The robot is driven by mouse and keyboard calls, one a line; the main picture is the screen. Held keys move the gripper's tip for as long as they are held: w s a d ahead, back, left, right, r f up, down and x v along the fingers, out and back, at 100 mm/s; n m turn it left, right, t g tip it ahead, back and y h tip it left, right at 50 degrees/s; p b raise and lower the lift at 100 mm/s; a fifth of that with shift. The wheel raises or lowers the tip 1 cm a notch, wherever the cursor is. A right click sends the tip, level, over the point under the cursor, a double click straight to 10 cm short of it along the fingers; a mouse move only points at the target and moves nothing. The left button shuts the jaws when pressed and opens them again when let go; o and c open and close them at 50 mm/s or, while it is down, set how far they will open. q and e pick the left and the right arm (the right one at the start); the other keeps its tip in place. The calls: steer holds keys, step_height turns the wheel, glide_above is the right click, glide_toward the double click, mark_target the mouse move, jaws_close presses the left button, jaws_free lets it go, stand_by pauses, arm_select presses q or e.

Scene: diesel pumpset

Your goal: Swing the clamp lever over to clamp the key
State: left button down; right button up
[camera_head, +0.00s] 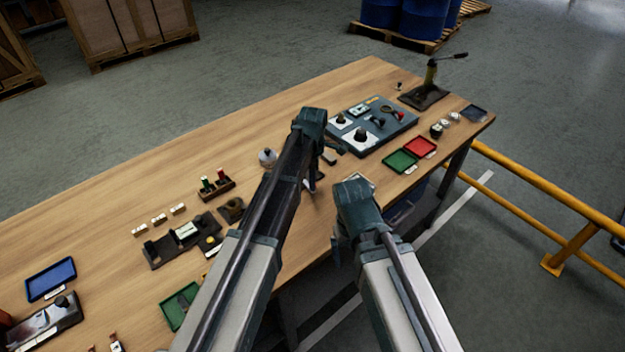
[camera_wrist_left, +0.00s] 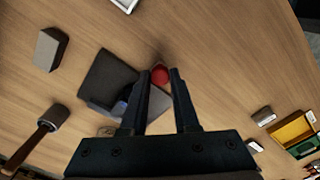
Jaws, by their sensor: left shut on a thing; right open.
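In the left wrist view a round red knob (camera_wrist_left: 160,74) shows between the fingertips of my left gripper (camera_wrist_left: 163,82); I take it for the end of the clamp lever, whose shaft I cannot make out. Beside it lies a dark square block (camera_wrist_left: 108,75) with a bluish part, partly hidden by the left finger. I cannot pick out the key. In the head view my left gripper (camera_head: 313,183) points down at the table, mostly hidden by its arm. My right gripper (camera_head: 338,248) is open and empty at the table's front edge.
A grey panel (camera_head: 378,122), green tray (camera_head: 401,161) and red tray (camera_head: 420,147) lie right of my left arm. A lever press (camera_head: 430,85) stands at the far right. A dark fixture (camera_head: 183,240) and blue tray (camera_head: 51,278) lie left. The table's back left is clear.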

arm_select(q)
steer(key=c, duration=0.7)
jaws_free()
steer(key=shift+o, duration=0.2)
step_height(320, 180, up, 14)
steer(key=p, duration=1.4)
steer(key=shift+s+f, duration=0.1)
steer(key=shift+f, duration=0.05)
steer(key=s+f+m+b, duration=0.3)
steer(key=s+m, duration=0.8)
steer(key=s, duration=0.1)
steer(key=s+f+m+y+b, duration=0.1)
steer(key=s+f+m+b, duration=0.2)
steer(key=s+m, duration=0.7)
steer(key=s+b, duration=0.1)
steer(key=s, duration=0.1)
steer(key=shift+s+f+m, duration=0.3)
steer(key=shift+m, duration=0.1)
